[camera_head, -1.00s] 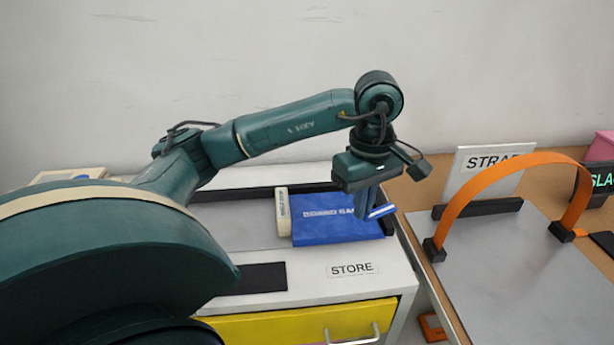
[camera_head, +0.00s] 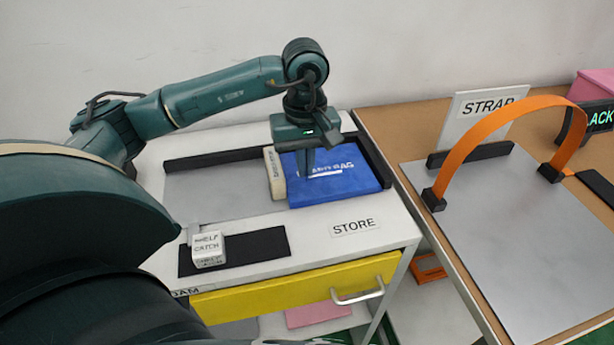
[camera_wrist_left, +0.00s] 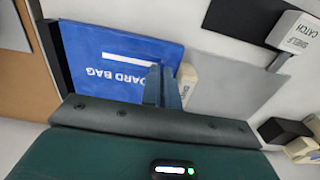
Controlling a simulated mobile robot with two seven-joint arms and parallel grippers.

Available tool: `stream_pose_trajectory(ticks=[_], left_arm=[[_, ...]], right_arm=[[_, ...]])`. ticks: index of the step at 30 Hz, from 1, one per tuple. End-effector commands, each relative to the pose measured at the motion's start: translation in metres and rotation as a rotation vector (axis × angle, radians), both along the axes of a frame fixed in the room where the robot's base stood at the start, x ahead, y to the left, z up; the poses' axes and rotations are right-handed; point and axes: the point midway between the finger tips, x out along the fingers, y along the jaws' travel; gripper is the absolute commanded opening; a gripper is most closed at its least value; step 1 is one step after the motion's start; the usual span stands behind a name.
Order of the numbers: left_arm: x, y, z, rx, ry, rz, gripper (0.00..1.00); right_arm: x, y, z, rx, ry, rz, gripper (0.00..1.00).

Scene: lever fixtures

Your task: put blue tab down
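My right gripper is not in view.
A cream block (camera_head: 274,172) stands along the bag's left edge. Black rails (camera_head: 374,160) border the tray area's back and right. A white SHELF CATCH block (camera_head: 208,250) is on a black pad. An orange strap (camera_head: 490,130) arches over the right table. Grey surface left of the cream block is free.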

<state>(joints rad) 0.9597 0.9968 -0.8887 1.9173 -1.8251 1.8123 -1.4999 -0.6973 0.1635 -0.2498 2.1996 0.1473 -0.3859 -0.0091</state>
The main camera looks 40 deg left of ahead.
Motion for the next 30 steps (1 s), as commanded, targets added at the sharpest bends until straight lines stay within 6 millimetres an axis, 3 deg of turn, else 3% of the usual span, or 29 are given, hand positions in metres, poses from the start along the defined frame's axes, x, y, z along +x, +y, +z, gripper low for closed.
stream_pose_trajectory(ticks=[12,22,30], left_arm=[[0.0,0.0,-0.043,0.0,0.001,0.001,0.0],[0.0,0.0,-0.048,0.0,0.0,0.0,0.0],[0.0,0.0,-0.046,0.0,0.0,0.001,0.23]], right_arm=[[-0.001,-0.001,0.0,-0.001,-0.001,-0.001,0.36],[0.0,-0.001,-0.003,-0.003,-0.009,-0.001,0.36],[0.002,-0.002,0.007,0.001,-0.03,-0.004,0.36]])
